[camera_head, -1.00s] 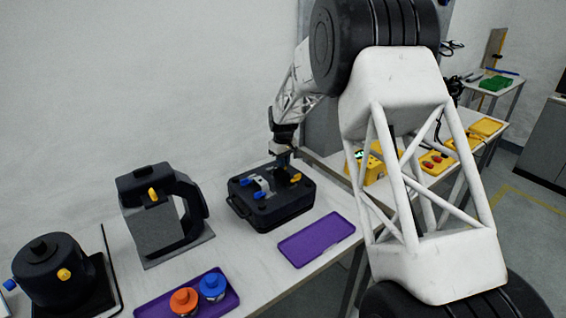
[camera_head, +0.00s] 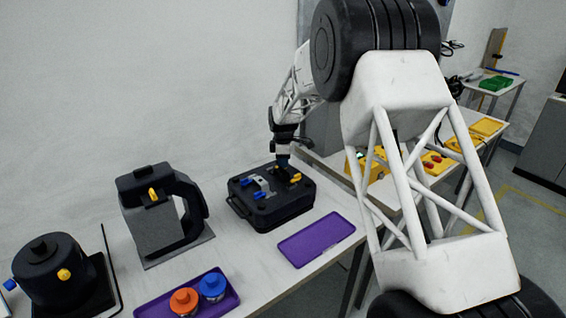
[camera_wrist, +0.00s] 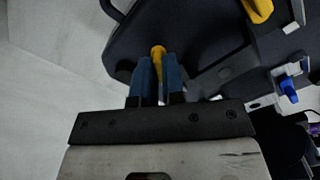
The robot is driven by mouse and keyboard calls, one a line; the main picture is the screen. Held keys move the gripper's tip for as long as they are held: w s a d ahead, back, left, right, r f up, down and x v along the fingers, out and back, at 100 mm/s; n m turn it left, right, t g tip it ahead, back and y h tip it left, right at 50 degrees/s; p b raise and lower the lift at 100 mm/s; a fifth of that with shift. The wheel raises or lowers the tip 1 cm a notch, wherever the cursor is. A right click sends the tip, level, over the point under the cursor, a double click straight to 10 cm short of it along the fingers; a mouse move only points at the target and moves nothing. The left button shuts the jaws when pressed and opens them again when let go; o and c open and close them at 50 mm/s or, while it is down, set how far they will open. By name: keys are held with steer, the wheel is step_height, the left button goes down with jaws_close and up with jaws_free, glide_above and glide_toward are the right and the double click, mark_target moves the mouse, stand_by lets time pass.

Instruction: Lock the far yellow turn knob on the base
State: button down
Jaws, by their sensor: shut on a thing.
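The base (camera_head: 272,217) is a black box on the bench in the head view, with yellow and blue knobs on its top. My gripper (camera_head: 283,164) points down at the far right part of the base top. In the wrist view, the blue fingers of my gripper (camera_wrist: 158,72) are shut on a yellow turn knob (camera_wrist: 158,51), one finger on each side. The knob's rounded end sticks out past the fingertips; the rest is partly hidden. Another yellow knob (camera_head: 295,177) stands nearer in the head view, apart from the fingers; a yellow knob also shows at the wrist view's top (camera_wrist: 258,8).
A silver bracket (camera_head: 262,183) and blue knobs (camera_head: 259,195) sit on the base beside the gripper. An empty purple tray (camera_head: 317,240) lies in front. A black clamp-like fixture (camera_head: 190,190) and a tray (camera_head: 226,304) with orange and blue pots stand to the left.

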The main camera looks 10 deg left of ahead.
steer(key=n, duration=0.3)
steer(key=shift+n, duration=2.2)
steer(key=c, duration=1.5)
jaws_free()
steer(key=shift+r, duration=0.15)
steer(key=shift+r, duration=3.8)
